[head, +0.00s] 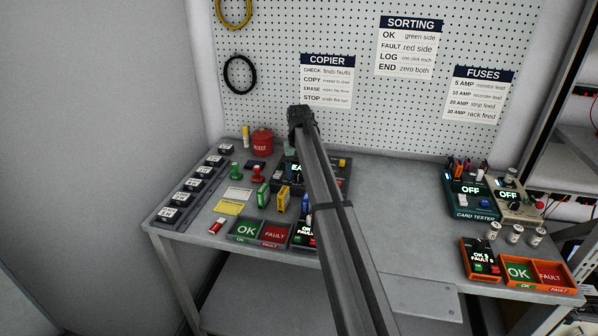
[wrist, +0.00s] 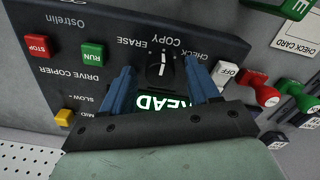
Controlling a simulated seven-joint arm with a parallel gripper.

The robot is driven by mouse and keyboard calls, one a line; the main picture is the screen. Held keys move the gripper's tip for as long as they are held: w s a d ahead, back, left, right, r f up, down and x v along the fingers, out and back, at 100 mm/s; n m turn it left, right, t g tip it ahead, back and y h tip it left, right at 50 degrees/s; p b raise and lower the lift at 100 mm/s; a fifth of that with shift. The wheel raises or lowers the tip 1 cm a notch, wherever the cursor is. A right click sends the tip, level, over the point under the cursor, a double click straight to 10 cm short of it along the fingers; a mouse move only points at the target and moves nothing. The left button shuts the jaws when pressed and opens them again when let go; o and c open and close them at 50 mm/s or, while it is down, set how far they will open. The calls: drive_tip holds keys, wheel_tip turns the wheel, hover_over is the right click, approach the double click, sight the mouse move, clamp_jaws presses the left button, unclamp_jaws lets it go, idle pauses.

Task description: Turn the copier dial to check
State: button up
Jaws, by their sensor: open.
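The drive copier (wrist: 75,35) shows upside down in the wrist view, a dark panel with a dial (wrist: 158,70) labelled ERASE, COPY and CHECK. The dial's white mark appears to point at COPY. My gripper (wrist: 161,69) is open, with one blue finger on each side of the dial; I cannot tell whether either finger touches it. A lit green display (wrist: 163,103), partly hidden by my gripper, shows letters like READ. In the head view the copier (head: 343,176) is largely hidden behind my arm, and the dial and fingertips are not visible.
The copier has a red STOP button (wrist: 38,46), a green RUN button (wrist: 92,55) and a yellow slider (wrist: 63,117). A card tester (head: 470,198) stands at the right. The bench (head: 390,215) is clear between.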

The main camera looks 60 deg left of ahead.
drive_tip(key=c, duration=1)
drive_tip(key=m, duration=0.4)
drive_tip(key=shift+m, duration=2.5)
drive_tip(key=o, duration=1)
